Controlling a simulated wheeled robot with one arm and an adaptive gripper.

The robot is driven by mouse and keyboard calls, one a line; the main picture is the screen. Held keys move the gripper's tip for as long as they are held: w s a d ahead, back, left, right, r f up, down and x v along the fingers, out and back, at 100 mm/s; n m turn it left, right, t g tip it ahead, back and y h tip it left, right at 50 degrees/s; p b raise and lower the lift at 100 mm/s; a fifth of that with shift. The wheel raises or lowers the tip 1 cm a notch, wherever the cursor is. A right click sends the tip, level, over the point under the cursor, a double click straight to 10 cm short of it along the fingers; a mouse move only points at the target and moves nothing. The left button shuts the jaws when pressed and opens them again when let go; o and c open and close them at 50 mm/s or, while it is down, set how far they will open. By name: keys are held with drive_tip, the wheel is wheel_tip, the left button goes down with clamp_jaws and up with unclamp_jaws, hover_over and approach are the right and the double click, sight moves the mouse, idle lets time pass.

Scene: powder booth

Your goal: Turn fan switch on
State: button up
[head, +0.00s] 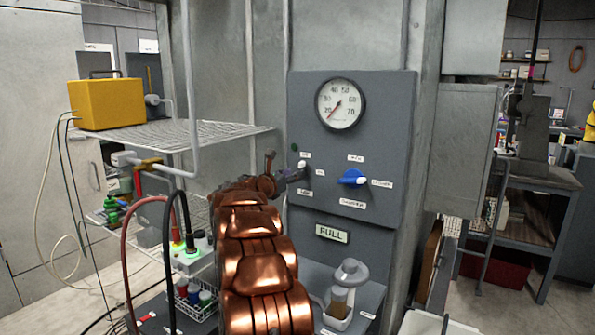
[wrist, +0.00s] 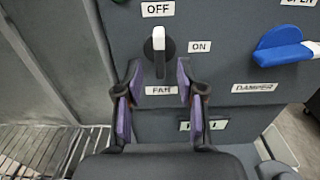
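The fan switch (wrist: 159,46) is a dark lever with a white tip on the grey panel. Its white tip points up toward the OFF label (wrist: 157,8); the ON label (wrist: 200,47) is to its right and the FAN label (wrist: 161,90) below. In the head view the switch (head: 302,163) is partly hidden by my gripper (head: 286,178). In the wrist view my gripper (wrist: 158,78) is open, its purple-padded fingers apart, one on each side below the switch. Whether a finger touches the switch cannot be told.
A blue damper knob (head: 352,177) sits to the right of the switch, with a round gauge (head: 341,104) above. A FULL sign (head: 332,233) and a lidded container (head: 345,290) are below. A wire shelf (head: 190,135) with a yellow box (head: 107,103) stands left.

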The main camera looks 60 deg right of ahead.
drive_tip(key=shift+w+d+p, duration=0.1)
drive_tip(key=shift+d+p, duration=0.4)
drive_tip(key=shift+d, duration=1.6)
clamp_jaws()
drive_tip(key=shift+a, duration=0.1)
